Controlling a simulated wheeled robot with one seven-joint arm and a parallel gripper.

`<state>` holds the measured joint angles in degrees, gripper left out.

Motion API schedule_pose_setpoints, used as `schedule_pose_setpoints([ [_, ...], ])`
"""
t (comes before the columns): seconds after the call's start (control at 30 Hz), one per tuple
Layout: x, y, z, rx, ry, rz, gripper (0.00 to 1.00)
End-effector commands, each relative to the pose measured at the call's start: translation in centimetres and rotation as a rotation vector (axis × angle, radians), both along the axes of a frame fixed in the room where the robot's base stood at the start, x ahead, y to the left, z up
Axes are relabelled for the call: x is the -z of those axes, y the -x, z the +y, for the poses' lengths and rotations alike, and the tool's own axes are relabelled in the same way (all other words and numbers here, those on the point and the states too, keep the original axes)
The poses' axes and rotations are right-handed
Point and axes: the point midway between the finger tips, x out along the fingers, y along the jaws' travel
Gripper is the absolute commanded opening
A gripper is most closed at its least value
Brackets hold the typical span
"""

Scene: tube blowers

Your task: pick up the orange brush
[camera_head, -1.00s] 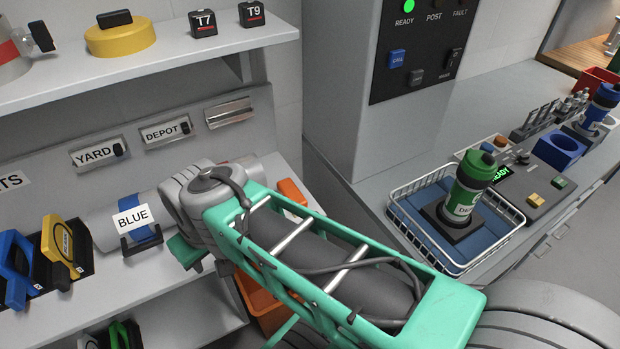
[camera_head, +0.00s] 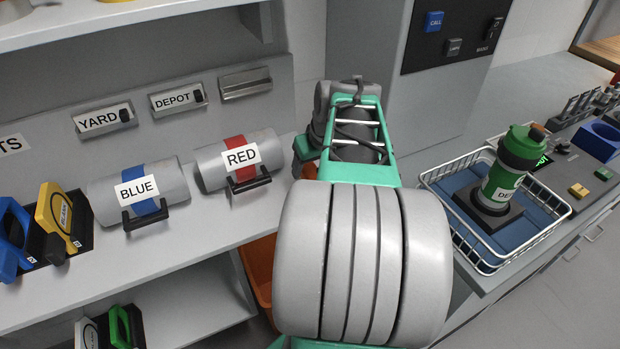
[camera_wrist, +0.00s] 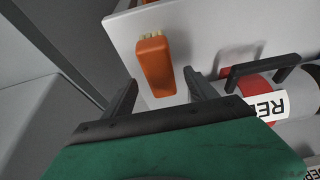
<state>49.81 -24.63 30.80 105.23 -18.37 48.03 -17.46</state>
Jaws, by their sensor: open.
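The orange brush (camera_wrist: 157,66) shows in the wrist view on the light grey shelf surface, close to its corner, with pale bristles at one end. My gripper (camera_wrist: 160,88) is open, with its two dark fingers apart. In the wrist view the brush lies ahead of the fingers, with its near end around the gap between them. I cannot tell whether either finger touches it.
The red-labelled canister (camera_head: 238,160) with a black handle lies just left of my gripper; it also shows in the wrist view (camera_wrist: 262,92). The blue-labelled canister (camera_head: 140,193) lies further left. An orange bin (camera_head: 262,268) is below. A wire basket (camera_head: 470,245) with a green canister stands right.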

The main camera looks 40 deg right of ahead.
Motion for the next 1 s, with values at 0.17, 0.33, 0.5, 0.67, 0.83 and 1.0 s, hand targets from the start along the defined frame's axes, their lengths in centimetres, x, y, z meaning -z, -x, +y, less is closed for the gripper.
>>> schedule_pose_setpoints([
  [0.17,2.4,-1.0,-0.3,-0.002,0.0,0.0,0.66],
  [0.33,2.6,-1.1,-0.3,-0.002,0.001,-0.001,0.66],
  [0.5,2.6,-1.1,-0.3,-0.002,0.001,0.0,0.66],
  [0.67,2.9,-1.1,-0.3,-0.002,0.001,0.0,0.66],
  [0.83,3.1,-1.1,-0.3,-0.001,0.0,0.0,0.66],
  [1.0,3.1,-1.1,-0.3,-0.001,0.0,0.0,0.66],
])
